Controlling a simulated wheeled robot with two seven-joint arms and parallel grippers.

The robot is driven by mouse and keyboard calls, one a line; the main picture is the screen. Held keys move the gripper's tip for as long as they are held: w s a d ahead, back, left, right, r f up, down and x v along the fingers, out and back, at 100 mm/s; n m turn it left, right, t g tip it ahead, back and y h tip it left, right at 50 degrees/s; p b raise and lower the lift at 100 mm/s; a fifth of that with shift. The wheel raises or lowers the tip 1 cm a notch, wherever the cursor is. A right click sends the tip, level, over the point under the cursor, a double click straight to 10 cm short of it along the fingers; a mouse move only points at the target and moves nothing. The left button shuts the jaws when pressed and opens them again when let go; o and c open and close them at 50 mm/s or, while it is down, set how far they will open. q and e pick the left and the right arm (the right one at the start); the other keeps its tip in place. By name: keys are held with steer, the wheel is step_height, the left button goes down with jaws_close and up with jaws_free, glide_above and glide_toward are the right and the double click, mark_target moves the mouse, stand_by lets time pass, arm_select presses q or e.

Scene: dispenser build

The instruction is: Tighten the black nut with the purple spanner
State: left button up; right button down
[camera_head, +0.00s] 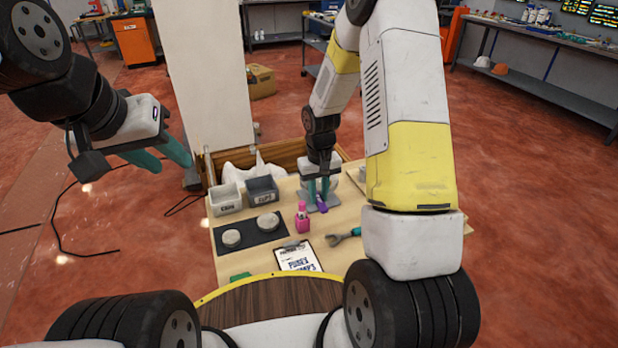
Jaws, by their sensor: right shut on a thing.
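My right gripper (318,190) points down at the far middle of the wooden table (258,265). It is shut on the purple spanner (321,204), of which only a short piece shows below the fingers. The spanner is low, over a grey item at the table's far side; I cannot tell whether it touches it. I cannot make out the black nut; the gripper and arm may hide it. My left gripper (164,157) is raised off the left side of the table, its two teal fingers apart and empty.
A light grey bin (225,201) and a dark grey bin (262,190) stand at the back left. A black mat (250,233) holds two round discs. My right arm covers the table's right side.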

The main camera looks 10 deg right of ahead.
steer(key=shift+w+d+n, duration=0.1)
steer(key=shift+d+n, duration=0.15)
steer(key=shift+n, duration=0.05)
steer(key=shift+r, duration=0.2)
steer(key=shift+r, duration=1.85)
